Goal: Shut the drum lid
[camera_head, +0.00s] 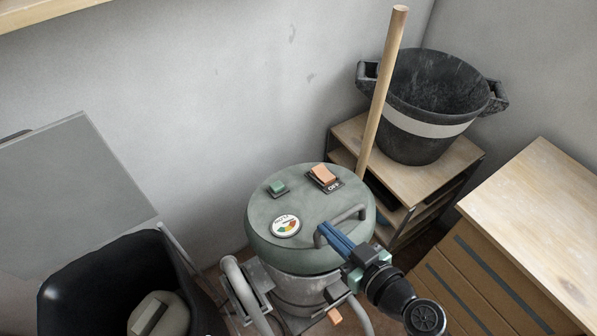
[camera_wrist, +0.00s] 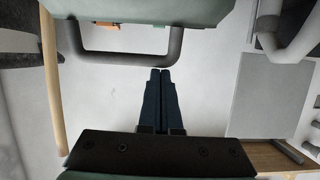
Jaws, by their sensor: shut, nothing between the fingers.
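The grey-green rounded lid (camera_head: 300,215) sits on a metal drum (camera_head: 300,287). It carries a green switch, an orange switch, a round gauge and a grey loop handle (camera_head: 347,222). I cannot tell whether it sits flush all round. In the wrist view, the lid (camera_wrist: 150,10) is at the top, with its handle (camera_wrist: 115,58) below it. My gripper (camera_head: 322,230) is shut and empty, its blue fingers at the handle in the head view. In the wrist view, the shut fingertips (camera_wrist: 160,72) lie close to the bar; contact is unclear. An orange latch (camera_head: 334,316) shows low on the drum.
A black bin (camera_head: 85,265) with a grey object inside stands left, a flat grey panel (camera_head: 75,190) behind it. A wooden pole (camera_head: 383,90) and a black bucket (camera_head: 425,100) on a shelf stand behind. A wooden cabinet (camera_head: 545,220) is right. A hose (camera_head: 240,285) runs beside the drum.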

